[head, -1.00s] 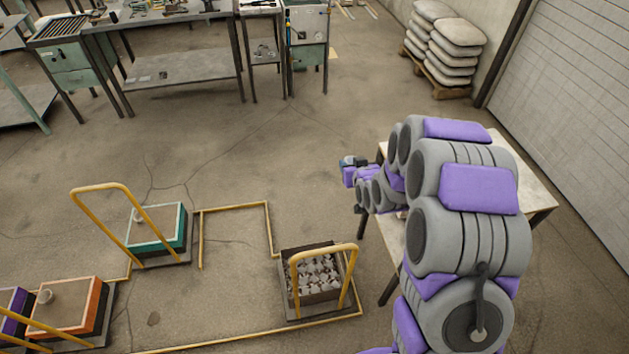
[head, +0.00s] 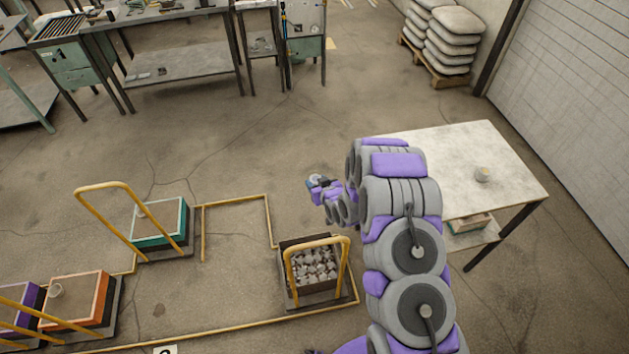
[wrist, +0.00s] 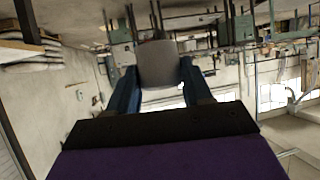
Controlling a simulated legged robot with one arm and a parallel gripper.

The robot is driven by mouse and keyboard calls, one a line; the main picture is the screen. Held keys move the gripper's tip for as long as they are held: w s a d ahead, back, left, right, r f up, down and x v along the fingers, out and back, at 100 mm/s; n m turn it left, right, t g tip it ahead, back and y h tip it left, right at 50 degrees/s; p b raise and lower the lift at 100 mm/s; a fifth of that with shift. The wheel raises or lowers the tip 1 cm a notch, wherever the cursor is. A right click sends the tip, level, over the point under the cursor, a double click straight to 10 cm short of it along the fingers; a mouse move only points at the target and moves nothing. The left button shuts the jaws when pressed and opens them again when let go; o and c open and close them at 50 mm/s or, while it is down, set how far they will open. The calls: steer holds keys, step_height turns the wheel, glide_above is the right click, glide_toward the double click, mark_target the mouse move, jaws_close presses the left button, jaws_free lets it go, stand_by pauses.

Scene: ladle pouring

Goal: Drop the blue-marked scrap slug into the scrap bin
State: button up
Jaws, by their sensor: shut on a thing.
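My gripper (head: 316,183) is at the end of my outstretched arm, above open floor to the left of the table. In the wrist view the gripper (wrist: 158,85) has its two blue fingers shut on a grey, rounded slug (wrist: 157,62). No blue mark can be made out on the slug's face there. The scrap bin (head: 285,293), a dark box holding many grey metal scraps, stands on the floor below and nearer than the gripper in the head view. A yellow hoop handle rises over it. The held slug is not over the bin.
Another small grey slug (head: 482,174) stands on the pale table (head: 450,150) at right. A teal-rimmed box (head: 183,225) and an orange-rimmed box (head: 103,300) with yellow handles stand at left. Yellow rails (head: 268,215) edge the floor. Stacked sacks (head: 440,45) sit at the back.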

steer(key=f, duration=0.1)
steer(key=a+f, duration=0.1)
steer(key=f, duration=0.2)
steer(key=shift+a+f+b, duration=0.35)
steer(key=shift+f, duration=0.05)
steer(key=o, duration=0.9)
steer(key=shift+d, duration=0.55)
steer(key=o, duration=0.3)
steer(key=shift+a, duration=0.45)
steer(key=shift+o, duration=0.3)
steer(key=shift+a+f, duration=0.15)
steer(key=shift+a, duration=0.8)
steer(key=p+v, duration=0.3)
steer(key=v, duration=1.4)
steer(key=shift+a+p, duration=0.3)
steer(key=shift+p, duration=0.1)
